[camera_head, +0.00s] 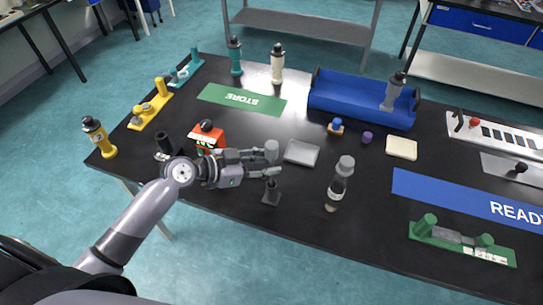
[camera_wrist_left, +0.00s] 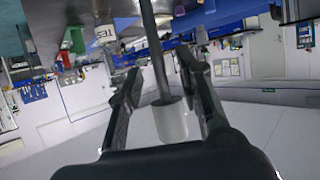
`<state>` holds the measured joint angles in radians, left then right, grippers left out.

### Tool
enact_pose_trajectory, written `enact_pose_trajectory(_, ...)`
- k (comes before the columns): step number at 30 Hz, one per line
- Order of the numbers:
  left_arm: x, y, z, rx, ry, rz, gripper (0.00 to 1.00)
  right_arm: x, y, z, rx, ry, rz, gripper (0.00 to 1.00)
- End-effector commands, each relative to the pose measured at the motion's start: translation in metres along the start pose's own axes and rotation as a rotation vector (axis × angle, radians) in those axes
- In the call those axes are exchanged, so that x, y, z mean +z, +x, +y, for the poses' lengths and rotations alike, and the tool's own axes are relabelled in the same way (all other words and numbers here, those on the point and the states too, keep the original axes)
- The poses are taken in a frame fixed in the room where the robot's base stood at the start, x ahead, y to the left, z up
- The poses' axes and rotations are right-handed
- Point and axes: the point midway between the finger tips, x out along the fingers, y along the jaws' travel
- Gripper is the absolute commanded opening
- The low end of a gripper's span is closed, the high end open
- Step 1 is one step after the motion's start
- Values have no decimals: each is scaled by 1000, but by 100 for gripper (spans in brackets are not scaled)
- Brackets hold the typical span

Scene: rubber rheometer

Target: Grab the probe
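The probe (camera_head: 271,150), with a pale grey cylindrical handle on a thin rod, appears upright over a small black stand (camera_head: 271,195) near the table's front edge. My left gripper (camera_head: 273,163) reaches in from the left, with its fingers at the probe. In the left wrist view the probe's handle (camera_wrist_left: 171,120) and rod lie between the two spread fingers of the gripper (camera_wrist_left: 160,68). Gaps show between handle and fingers, so it looks open and not closed on the probe. My right gripper is not in view.
A red device (camera_head: 207,136) sits close beside my left wrist. A blue tray (camera_head: 350,95) is behind. A green fixture (camera_head: 460,241) is at front right.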

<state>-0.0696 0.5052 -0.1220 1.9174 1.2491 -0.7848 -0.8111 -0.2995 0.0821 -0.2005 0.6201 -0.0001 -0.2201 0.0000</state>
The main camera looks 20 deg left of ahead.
Motion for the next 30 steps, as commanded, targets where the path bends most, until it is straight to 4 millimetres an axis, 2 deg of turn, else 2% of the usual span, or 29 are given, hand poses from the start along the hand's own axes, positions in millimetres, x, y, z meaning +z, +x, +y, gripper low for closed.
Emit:
enact_pose_trajectory(1,-4,6,-1,-2,-1,4,33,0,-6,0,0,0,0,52)
enact_pose_trajectory(5,-2,16,-1,-1,0,1,33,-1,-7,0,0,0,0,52)
enact_pose_trajectory(12,0,16,-1,-2,2,1,32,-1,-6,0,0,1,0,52)
enact_pose_trajectory(27,-1,16,-1,-2,2,1,0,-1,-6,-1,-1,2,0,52)
enact_pose_trajectory(30,-1,16,-1,-2,2,1,0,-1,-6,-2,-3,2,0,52)
